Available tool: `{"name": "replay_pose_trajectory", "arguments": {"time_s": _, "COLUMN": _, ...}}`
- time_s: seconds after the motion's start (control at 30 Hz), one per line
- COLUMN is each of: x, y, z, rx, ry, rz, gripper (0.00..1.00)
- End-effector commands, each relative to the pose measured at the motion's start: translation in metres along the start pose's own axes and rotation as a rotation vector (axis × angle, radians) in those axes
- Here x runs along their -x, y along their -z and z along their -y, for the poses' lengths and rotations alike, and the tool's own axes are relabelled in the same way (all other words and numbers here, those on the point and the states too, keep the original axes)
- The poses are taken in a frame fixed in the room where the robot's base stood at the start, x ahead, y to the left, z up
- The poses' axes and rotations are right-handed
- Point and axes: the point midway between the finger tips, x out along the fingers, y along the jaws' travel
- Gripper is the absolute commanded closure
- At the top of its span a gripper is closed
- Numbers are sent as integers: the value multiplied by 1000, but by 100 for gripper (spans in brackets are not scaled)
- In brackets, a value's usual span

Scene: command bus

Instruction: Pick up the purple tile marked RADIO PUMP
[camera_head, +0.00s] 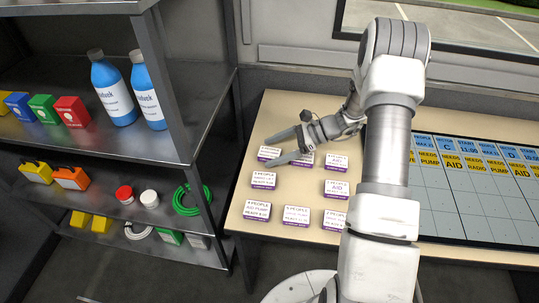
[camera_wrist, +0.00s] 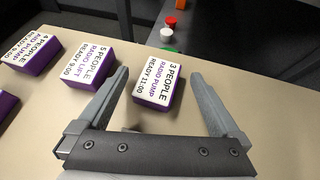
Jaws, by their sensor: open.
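The tile marked RADIO PUMP (camera_wrist: 157,84) has a white top reading 3 PEOPLE, RADIO PUMP, READY 11:00 and purple sides. It lies flat on the beige table. In the wrist view it sits between the open fingers of my gripper (camera_wrist: 160,76), with a gap on both sides. In the head view my gripper (camera_head: 275,149) is at the far left of the tile group, with its fingers on either side of the far-left tile (camera_head: 268,154). The label there is too small to read. My gripper holds nothing.
A RADIO LIFT tile (camera_wrist: 88,66) and an AID PUMP tile (camera_wrist: 33,52) lie left in the wrist view. Several more tiles, including an AID tile (camera_head: 336,188), lie nearby. Metal shelves (camera_head: 215,110) with bottles and boxes stand at left.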

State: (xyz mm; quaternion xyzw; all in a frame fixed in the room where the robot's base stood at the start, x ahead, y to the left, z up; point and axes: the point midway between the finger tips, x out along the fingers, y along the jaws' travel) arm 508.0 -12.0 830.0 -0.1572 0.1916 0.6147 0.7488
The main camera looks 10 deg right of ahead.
Motion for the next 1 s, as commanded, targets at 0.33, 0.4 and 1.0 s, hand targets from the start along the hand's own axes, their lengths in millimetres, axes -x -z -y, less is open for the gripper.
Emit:
{"name": "replay_pose_trajectory", "arguments": {"time_s": 0.33, "x": 0, "y": 0, "z": 0, "rx": 0, "ry": 0, "rz": 0, "gripper": 35}}
{"name": "replay_pose_trajectory", "arguments": {"time_s": 0.4, "x": 1, "y": 0, "z": 0, "rx": 0, "ry": 0, "rz": 0, "gripper": 47}}
{"name": "replay_pose_trajectory", "arguments": {"time_s": 1.0, "x": 2, "y": -3, "z": 0, "rx": 0, "ry": 1, "rz": 1, "gripper": 100}}
